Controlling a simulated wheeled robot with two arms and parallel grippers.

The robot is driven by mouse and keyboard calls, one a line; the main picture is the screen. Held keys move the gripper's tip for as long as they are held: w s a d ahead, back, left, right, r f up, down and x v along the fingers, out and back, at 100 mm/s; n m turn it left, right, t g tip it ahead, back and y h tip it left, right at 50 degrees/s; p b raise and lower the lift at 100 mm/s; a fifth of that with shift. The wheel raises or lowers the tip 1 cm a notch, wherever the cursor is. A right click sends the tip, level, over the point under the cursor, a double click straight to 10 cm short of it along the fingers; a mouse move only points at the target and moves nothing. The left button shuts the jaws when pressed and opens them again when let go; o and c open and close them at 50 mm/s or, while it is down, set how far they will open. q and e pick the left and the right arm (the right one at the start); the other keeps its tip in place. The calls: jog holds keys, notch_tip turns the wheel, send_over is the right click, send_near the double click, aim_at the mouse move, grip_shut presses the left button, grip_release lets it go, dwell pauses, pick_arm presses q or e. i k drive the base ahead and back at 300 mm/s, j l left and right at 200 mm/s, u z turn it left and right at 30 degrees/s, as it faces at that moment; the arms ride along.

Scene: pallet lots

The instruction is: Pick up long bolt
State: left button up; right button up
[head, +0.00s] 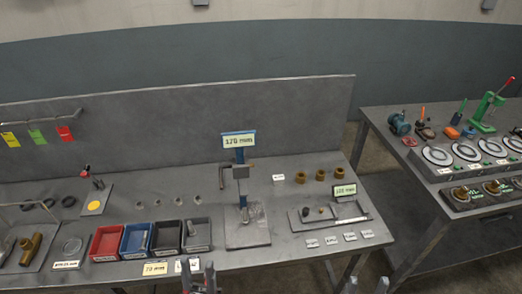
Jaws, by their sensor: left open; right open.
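I cannot tell for sure which piece is the long bolt; the parts are too small. Several small grey pieces (178,201) sit on the bench behind the bins. A shallow tray (352,222) at the bench's right holds a few small dark and light parts. A stand with a 170 mm display (238,140) has an upright light piece at its middle. My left gripper (198,281) is open and empty at the bottom edge, in front of the bins. My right gripper (366,287) is open at the bottom edge, its tips just showing, in front of the bench's right part.
Red (105,257), blue (135,252), black (167,250) and grey (197,249) bins line the front edge. Several brass rings (321,175) stand behind the tray. A second bench (440,165) with tools and round fixtures is at right, across a gap.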

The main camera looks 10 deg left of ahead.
aim_at(246, 220)
jog(key=u, duration=1.35)
jog(key=z, duration=1)
jog(key=l+z, duration=0.25)
jog(key=l, duration=1.35)
jog(key=k+l, duration=0.05)
